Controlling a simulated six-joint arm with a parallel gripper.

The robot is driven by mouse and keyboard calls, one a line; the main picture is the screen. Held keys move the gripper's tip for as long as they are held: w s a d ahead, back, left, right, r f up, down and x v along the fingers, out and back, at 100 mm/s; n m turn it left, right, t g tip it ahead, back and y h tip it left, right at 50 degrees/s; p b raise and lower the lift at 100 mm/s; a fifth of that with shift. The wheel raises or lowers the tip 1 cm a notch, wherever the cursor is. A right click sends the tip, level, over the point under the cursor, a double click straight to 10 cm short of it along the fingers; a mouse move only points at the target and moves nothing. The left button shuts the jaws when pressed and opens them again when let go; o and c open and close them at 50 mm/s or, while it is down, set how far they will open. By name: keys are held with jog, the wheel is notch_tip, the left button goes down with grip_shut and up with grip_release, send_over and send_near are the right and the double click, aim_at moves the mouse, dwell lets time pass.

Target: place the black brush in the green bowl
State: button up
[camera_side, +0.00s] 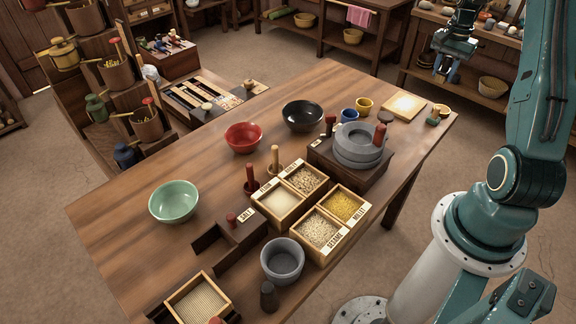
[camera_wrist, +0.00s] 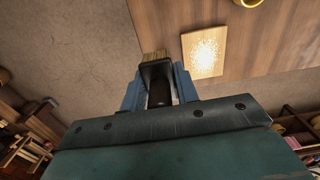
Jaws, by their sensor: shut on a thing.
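The green bowl (camera_side: 174,203) stands empty on the left part of the table in the side view. My gripper (camera_side: 446,69) is high at the upper right of that view, beyond the table's far right end and far from the bowl. In the wrist view my gripper (camera_wrist: 160,88) is shut on the black brush (camera_wrist: 158,72), whose pale bristles point away from the jaws. The brush's lower end is hidden behind the gripper body.
The table (camera_side: 130,235) also holds a red bowl (camera_side: 243,138), a black bowl (camera_side: 302,116), a stone quern (camera_side: 358,150), grain boxes (camera_side: 322,232), a grey mortar (camera_side: 282,262) and a pale board (camera_side: 404,106). Shelves stand behind my gripper. Bare wood surrounds the green bowl.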

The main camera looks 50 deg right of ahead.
jog(key=w+a+f+n, duration=0.15)
jog(key=w+a, duration=0.35)
jog(key=w, duration=0.5)
jog(key=w+a+r+n, duration=0.1)
jog(key=w+a+n, duration=0.2)
jog(key=w+a, duration=0.45)
jog(key=w+a+f+n, duration=0.2)
jog(key=w+a+n, duration=0.3)
jog(key=w+a, duration=1.1)
jog(key=w+a+f+n, duration=0.1)
jog(key=a+n, duration=0.1)
jog(key=a, duration=1)
jog(key=w+a+n, duration=0.2)
jog(key=a, duration=1)
jog(key=s+a+f+n, duration=0.1)
jog(key=s+a+n, duration=0.1)
jog(key=a, duration=0.9)
jog(key=s+a+n, duration=0.2)
jog(key=s+a, duration=0.1)
jog(key=a, duration=0.8)
jog(key=shift+s+f, duration=0.25)
jog(key=shift+f, duration=0.15)
jog(key=shift+d+f, duration=0.1)
jog(key=shift+f, duration=0.05)
send_over(179, 210)
jog(key=shift+f, duration=5.3)
